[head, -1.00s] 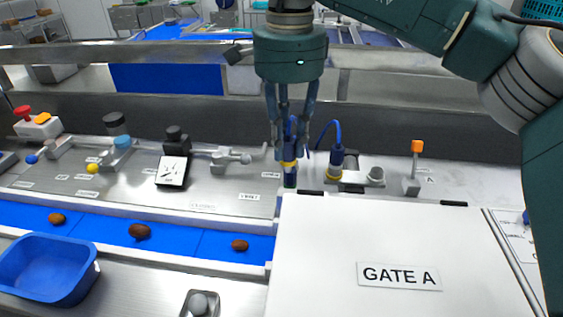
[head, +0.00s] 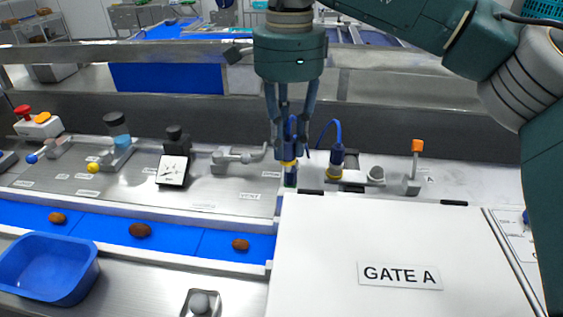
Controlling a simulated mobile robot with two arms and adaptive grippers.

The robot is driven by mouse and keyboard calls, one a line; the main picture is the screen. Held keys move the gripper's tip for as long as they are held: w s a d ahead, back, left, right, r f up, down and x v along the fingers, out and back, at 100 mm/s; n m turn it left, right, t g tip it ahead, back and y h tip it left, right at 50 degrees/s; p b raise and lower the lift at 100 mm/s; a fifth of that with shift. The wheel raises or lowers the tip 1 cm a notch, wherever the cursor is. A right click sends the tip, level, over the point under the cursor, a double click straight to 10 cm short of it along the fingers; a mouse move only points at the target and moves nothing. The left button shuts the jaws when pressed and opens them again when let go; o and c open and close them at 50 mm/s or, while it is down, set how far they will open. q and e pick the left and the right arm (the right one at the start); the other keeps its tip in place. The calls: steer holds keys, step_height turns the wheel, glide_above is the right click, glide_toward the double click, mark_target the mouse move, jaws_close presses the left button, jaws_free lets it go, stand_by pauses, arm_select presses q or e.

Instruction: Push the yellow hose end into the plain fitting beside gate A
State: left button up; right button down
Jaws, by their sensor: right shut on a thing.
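My right gripper (head: 291,138) is shut on a blue hose end with a yellow ring (head: 288,164). It holds the hose end upright, just behind the left back corner of the white GATE A cover (head: 330,245). The lower tip of the hose end shows near the panel; whether it touches anything is unclear. My left gripper is not in view.
An orange-topped lever (head: 416,160) stands right of the plain fitting. Left are a metal valve handle (head: 238,157), a dial gauge (head: 172,170) and knobs. Brown dates lie on the blue belt (head: 190,240); a blue tub (head: 47,268) stands front left. A metal rail crosses behind.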

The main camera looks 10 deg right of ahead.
stand_by(0.3)
steer(key=shift+w+d+f+p, duration=0.15)
steer(key=shift+w+f+p, duration=0.2)
steer(key=shift+w, duration=0.3)
steer(key=shift+w+d+f+p, duration=0.2)
steer(key=shift+w+p, duration=0.25)
steer(key=shift+w, duration=0.2)
steer(key=shift+w+d+f+p, duration=0.15)
steer(key=shift+w+f+p, duration=0.15)
steer(key=shift+w, duration=0.35)
steer(key=shift+w+d+f+p, duration=0.15)
steer(key=shift+w+f, duration=0.2)
steer(key=shift+w, duration=0.3)
steer(key=w+d+f, duration=0.2)
steer(key=w+f, duration=0.2)
steer(key=w, duration=0.5)
steer(key=shift+w+f, duration=0.25)
steer(key=shift+w, duration=0.15)
steer(key=shift+d, duration=0.1)
steer(key=shift+f, duration=0.1)
steer(key=shift+f+b, duration=0.5)
steer(key=shift+f, duration=0.25)
steer(key=shift+f, duration=0.15)
